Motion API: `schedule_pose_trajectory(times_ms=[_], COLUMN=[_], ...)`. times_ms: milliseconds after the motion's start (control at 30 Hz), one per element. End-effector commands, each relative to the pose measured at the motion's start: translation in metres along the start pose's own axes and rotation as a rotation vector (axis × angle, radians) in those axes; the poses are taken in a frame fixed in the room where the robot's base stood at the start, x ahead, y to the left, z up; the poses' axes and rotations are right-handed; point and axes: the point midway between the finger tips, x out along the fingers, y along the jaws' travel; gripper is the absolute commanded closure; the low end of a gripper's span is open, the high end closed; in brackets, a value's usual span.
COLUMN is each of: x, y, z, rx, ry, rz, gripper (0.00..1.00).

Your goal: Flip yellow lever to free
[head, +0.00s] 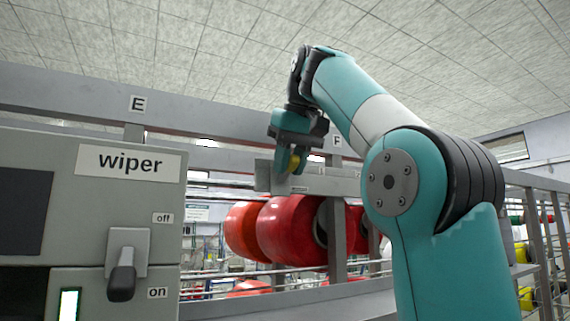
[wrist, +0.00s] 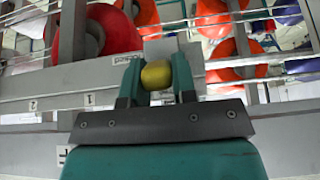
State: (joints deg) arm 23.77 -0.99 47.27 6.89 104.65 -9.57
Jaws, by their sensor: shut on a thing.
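The yellow lever's rounded knob (wrist: 156,75) sits between the two teal fingers of my gripper (wrist: 157,85) in the wrist view. My gripper is shut on it. In the head view the yellow knob (head: 294,162) shows at the fingertips of my gripper (head: 289,160), in front of a grey plate (head: 263,176) on the rail. The lever's shaft is hidden behind the knob and the fingers. I cannot read which position the lever is in.
A grey panel labelled "wiper" (head: 125,163) stands at the left, with a black switch handle (head: 122,280) pointing down to "on". Red bobbins (head: 290,230) hang below the rail. Grey horizontal beams (head: 80,95) run behind my arm.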

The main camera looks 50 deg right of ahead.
Motion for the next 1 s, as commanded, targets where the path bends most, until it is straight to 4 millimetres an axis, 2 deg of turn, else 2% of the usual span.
schedule_pose_trajectory(times_ms=[333,367,467,1000], x=[-0.0012,-0.0012,-0.0012,0.0004], y=[0.0047,0.0049,0.0052,0.0032], z=[0.0007,0.0007,0.0006,-0.0007], rx=[0.003,0.003,0.004,0.002], ry=[-0.004,-0.003,-0.003,0.004], rz=[0.004,0.004,0.005,0.003], gripper=[1.00,0.72,0.49,0.49])
